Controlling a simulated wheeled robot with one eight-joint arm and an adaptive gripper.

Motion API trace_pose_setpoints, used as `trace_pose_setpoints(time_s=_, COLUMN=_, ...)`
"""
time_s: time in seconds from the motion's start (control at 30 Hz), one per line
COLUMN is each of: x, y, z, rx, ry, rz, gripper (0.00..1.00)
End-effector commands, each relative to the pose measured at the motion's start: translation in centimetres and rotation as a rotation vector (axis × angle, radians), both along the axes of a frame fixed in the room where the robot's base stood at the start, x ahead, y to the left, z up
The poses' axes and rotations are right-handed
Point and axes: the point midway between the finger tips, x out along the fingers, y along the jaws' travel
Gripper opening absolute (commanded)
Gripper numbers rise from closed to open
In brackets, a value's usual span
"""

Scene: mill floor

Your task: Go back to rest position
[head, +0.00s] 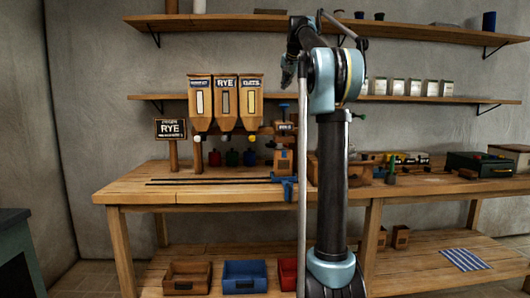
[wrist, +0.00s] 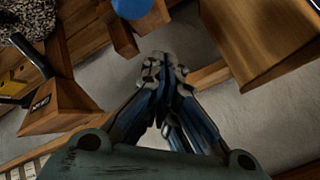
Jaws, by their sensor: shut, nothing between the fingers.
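My gripper (wrist: 164,64) is shut, with its fingertips together and nothing between them in the wrist view. In the head view my arm is folded up high in front of the back wall, and the gripper (head: 287,76) hangs at the left of the arm, above the workbench (head: 225,180). It is to the right of three wooden hoppers (head: 225,98), the middle one marked RYE, and appears apart from them.
A RYE sign (head: 171,129) stands left of the hoppers. A dark green box (head: 480,163) sits on the bench's right side. Below are a wooden bin (head: 187,279), a blue bin (head: 245,277) and a red bin (head: 288,274). Two shelves cross the wall.

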Motion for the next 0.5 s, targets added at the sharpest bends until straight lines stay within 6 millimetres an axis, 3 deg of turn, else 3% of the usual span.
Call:
trace_pose_setpoints(time_s=0.17, x=-2.7, y=0.2, z=-1.9, rx=-0.028, ry=0.029, rz=0.029, gripper=0.0)
trace_pose_setpoints(time_s=0.5, x=-13.1, y=0.8, z=-10.5, rx=-0.133, ry=0.141, rz=0.145, gripper=0.0)
